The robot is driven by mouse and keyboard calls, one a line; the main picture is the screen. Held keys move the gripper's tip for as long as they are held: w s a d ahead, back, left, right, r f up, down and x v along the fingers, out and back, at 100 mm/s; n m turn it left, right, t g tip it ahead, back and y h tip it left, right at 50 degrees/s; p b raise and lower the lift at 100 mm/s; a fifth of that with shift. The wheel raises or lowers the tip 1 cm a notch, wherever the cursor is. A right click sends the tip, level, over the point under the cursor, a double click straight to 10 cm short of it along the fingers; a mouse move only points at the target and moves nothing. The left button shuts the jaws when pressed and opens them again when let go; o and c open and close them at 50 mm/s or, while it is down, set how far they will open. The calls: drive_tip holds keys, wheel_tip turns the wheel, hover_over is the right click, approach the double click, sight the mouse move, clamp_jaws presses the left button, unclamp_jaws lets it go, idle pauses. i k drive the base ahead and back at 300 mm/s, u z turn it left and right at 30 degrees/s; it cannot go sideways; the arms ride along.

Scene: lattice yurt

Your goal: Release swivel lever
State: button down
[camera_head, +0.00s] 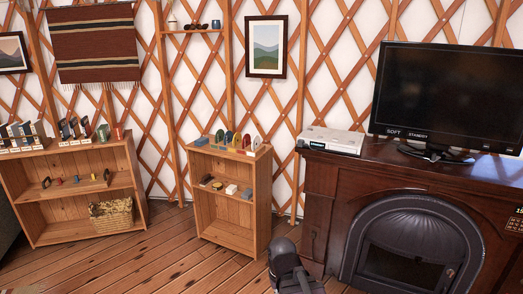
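No part in view can be told for sure as the swivel lever. Small fittings stand in a row on top of the middle wooden shelf unit (232,165), among them a green upright piece (236,141) and a pale arched one (256,144). More small pieces lie on its inner shelf, including a white block (231,189) and a yellow piece (217,185). They are too small to make out any lever. A dark grey rounded part of my arm rises at the bottom centre. My gripper's fingers do not show.
A wider shelf unit (75,212) with small items and a wicker basket (112,216) stands left. A dark wooden fireplace cabinet (335,190) at right carries a television (450,95) and a white box (332,140). Plank floor (165,250) in front is clear.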

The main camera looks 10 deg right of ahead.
sight(434, 158)
drive_tip(key=z, duration=0.2)
drive_tip(key=i, duration=0.8)
drive_tip(key=z, duration=0.5)
drive_tip(key=i, duration=1.5)
drive_tip(key=z, duration=0.4)
